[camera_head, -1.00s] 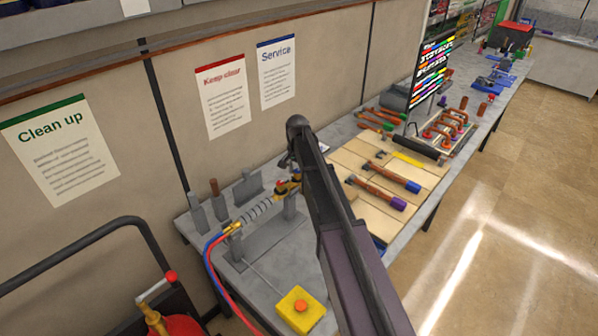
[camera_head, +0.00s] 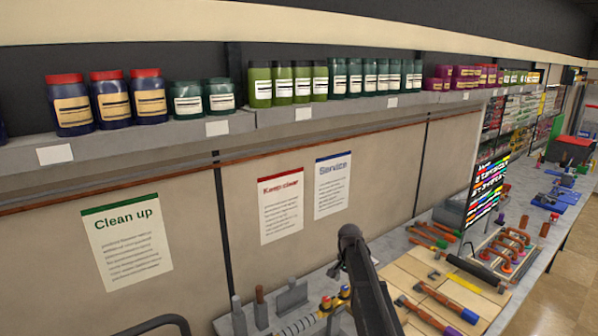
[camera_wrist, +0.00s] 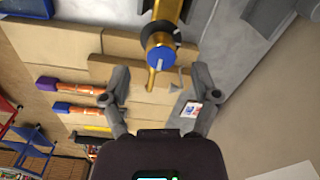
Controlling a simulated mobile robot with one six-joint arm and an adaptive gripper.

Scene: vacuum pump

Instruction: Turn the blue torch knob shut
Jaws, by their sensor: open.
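The blue torch knob (camera_wrist: 161,56) shows in the wrist view as a round disc on the end of the brass torch body (camera_wrist: 166,14). A thin brass stem points down from beside it. My gripper (camera_wrist: 160,76) is open, with one finger left and one right of the knob's line. The knob lies between and slightly beyond the fingertips, with gaps on both sides and no visible contact.
Light boards (camera_head: 412,272) with copper pipe pieces (camera_head: 437,297) lie on the bench right of my arm. A pipe rack (camera_head: 508,243) stands farther right. A shelf of jars (camera_head: 124,98) runs along the wall above. Metal tools (camera_head: 291,295) stand left of the torch.

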